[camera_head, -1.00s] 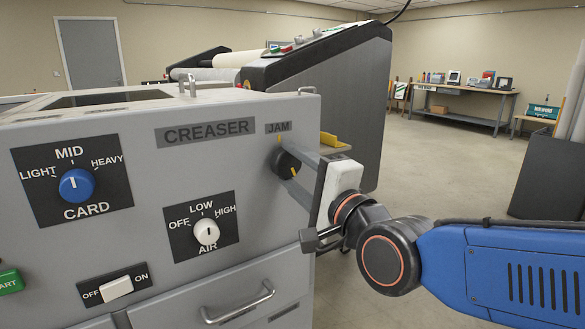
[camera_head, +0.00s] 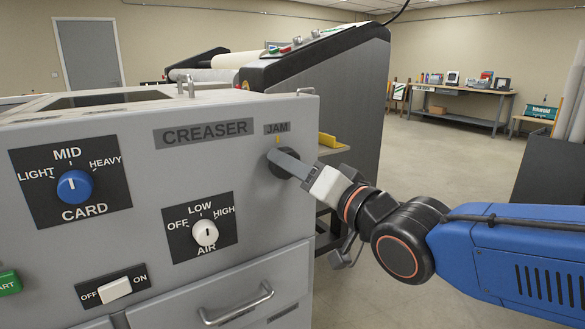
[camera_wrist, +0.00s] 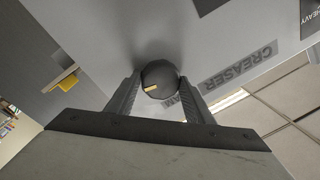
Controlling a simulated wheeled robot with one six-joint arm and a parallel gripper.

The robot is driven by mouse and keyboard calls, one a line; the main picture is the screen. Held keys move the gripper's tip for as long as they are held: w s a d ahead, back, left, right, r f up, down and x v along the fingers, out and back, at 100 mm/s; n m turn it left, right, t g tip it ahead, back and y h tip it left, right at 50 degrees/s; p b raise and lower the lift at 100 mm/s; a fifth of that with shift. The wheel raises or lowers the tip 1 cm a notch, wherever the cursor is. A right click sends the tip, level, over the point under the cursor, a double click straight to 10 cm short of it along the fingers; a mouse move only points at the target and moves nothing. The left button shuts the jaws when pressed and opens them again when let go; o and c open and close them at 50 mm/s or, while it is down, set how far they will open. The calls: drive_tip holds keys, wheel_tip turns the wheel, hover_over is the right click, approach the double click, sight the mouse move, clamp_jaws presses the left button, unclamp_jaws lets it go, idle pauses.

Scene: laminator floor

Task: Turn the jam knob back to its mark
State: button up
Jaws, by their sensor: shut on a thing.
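The jam knob (camera_head: 277,168) is a round black knob on the creaser's grey front, below the JAM label (camera_head: 277,128). A short yellow mark (camera_head: 278,140) is on the panel just above it. My gripper (camera_head: 285,162) is shut on the knob and partly covers it in the head view. In the wrist view my gripper's fingers (camera_wrist: 158,92) stand on either side of the knob (camera_wrist: 162,75). The knob's yellow line (camera_wrist: 152,89) shows on its face, pointing lower left there, while the JAM label lies lower right, partly behind a finger. The panel mark is hidden there.
The blue card knob (camera_head: 75,186), white air knob (camera_head: 205,233) and white rocker switch (camera_head: 116,288) are left of the jam knob. A drawer handle (camera_head: 237,305) juts out below. Open floor lies further right.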

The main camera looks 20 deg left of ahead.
drive_tip(key=shift+s+r+n+g+h, duration=0.15)
drive_tip(key=shift+n+h, duration=0.3)
drive_tip(key=shift+n, duration=4.55)
drive_tip(key=shift+w+f+n+g+h, duration=0.1)
drive_tip(key=shift+n+g+h, duration=0.25)
drive_tip(key=shift+n, duration=4.65)
drive_tip(key=o, duration=1)
drive_tip(key=shift+r, duration=0.15)
drive_tip(key=shift+o, duration=0.2)
drive_tip(key=shift+s, duration=0.1)
drive_tip(key=v, duration=1.1)
drive_tip(key=shift+s+d, duration=0.3)
